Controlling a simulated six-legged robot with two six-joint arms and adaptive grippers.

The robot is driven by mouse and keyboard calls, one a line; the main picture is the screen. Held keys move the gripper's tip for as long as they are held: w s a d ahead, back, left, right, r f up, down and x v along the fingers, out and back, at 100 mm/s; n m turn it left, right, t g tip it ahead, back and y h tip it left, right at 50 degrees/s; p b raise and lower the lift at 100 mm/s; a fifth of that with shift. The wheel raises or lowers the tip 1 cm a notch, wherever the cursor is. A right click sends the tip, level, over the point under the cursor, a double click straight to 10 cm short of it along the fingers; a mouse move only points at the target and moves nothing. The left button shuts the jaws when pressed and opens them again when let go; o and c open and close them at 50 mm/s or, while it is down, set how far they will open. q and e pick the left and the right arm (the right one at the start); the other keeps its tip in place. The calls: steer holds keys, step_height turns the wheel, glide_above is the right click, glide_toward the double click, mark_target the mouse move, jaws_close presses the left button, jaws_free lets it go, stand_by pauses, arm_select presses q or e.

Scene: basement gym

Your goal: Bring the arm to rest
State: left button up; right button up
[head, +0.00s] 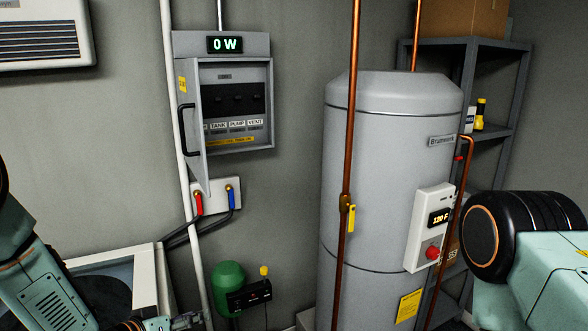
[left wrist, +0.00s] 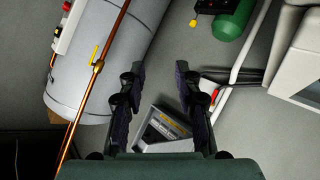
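My left arm (head: 45,280) comes in at the lower left of the head view, low in front of the white appliance. Its gripper (head: 188,321) is partly cut off by the bottom edge there. In the left wrist view the left gripper (left wrist: 160,70) has its two dark fingers well apart, with nothing between the tips. My right arm (head: 535,265) fills the lower right of the head view, and its gripper is out of view.
A grey water heater (head: 390,170) stands behind copper pipes (head: 351,120). The wall panel (head: 262,150) has its door (head: 192,125) open and reads 0 W. A white appliance (head: 143,275), a green tank (head: 229,275) and a shelf (head: 503,85) stand nearby.

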arm_select(q)
steer(key=s+d+f+g+y, duration=0.1)
steer(key=s+f+g+y, duration=0.15)
steer(key=s+f, duration=0.55)
steer(key=s+d+f+g+y, duration=0.1)
steer(key=s+f+g, duration=0.25)
steer(key=s, duration=0.75)
steer(key=s+a+f+g+y, duration=0.1)
steer(key=s+g, duration=0.1)
steer(key=s, duration=0.8)
steer(key=s+a+f+g+y, duration=0.2)
steer(key=s+g, duration=0.1)
steer(key=s, duration=0.6)
step_height(320, 180, down, 25)
steer(key=b, duration=2.5)
steer(key=shift+w+d+r, duration=0.15)
steer(key=shift+w+d, duration=0.1)
steer(key=shift+w, duration=0.05)
steer(key=shift+h, duration=0.25)
